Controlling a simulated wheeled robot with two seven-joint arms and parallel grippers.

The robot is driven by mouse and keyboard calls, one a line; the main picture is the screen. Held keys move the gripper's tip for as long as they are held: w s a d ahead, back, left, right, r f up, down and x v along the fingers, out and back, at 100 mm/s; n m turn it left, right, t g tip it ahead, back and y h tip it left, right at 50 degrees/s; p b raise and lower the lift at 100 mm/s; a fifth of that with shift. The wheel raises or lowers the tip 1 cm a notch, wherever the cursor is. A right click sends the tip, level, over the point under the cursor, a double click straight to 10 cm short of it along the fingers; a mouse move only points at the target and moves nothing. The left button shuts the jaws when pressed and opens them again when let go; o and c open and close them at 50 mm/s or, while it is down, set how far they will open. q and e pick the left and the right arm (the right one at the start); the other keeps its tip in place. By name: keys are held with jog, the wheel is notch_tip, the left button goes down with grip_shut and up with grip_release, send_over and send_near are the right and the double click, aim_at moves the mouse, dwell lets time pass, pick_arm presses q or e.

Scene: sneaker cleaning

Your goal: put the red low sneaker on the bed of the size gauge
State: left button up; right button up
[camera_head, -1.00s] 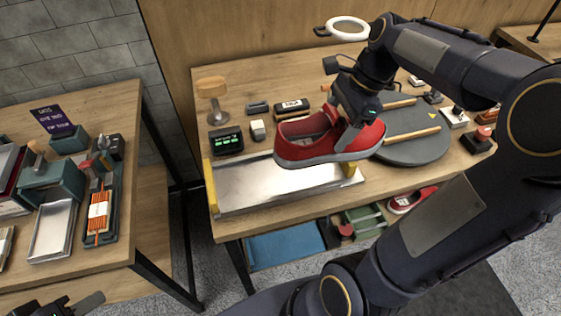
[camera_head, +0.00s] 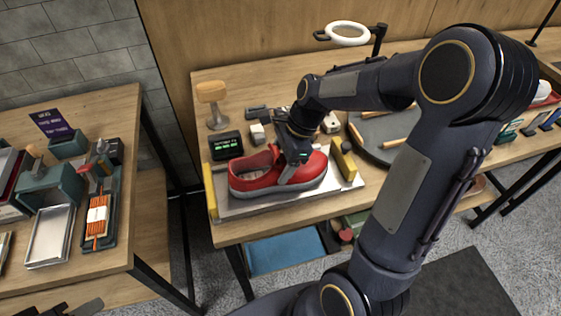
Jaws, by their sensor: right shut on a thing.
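The red low sneaker (camera_head: 253,174) with a grey sole is over the silver bed of the size gauge (camera_head: 240,208), between its yellow end stops, toe to the right. Its sole looks to be on or just above the bed; I cannot tell which. My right gripper (camera_head: 297,176) is shut on the sneaker from above, at its near side. The gauge's yellow left stop (camera_head: 211,190) and yellow right slider (camera_head: 343,160) stand at either end. A black display with green digits (camera_head: 227,145) is behind the bed. Part of my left gripper (camera_head: 70,309) shows at the bottom left edge; its jaws are unclear.
A round grey mat (camera_head: 375,130) with wooden sticks lies right of the gauge, partly behind my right arm. A wooden-topped stand (camera_head: 212,100) and small blocks are behind the display. A side table (camera_head: 145,225) with trays stands at the left. A ring lamp (camera_head: 348,34) rises at the back.

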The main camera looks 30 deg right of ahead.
jog(key=shift+f, duration=0.1)
jog(key=o, duration=1.2)
jog(key=shift+o, duration=0.2)
jog(key=w+p+v, duration=0.1)
jog(key=v, duration=1)
jog(key=s+a+n+t, duration=0.2)
jog(key=s+a+n, duration=0.2)
jog(key=s+n, duration=0.4)
jog(key=s+a+n+t, duration=0.2)
jog(key=s+a+n, duration=0.2)
jog(key=s+n, duration=0.5)
jog(key=shift+f+n+t, duration=0.3)
jog(key=shift+f+n, duration=0.1)
jog(key=shift+n, duration=0.7)
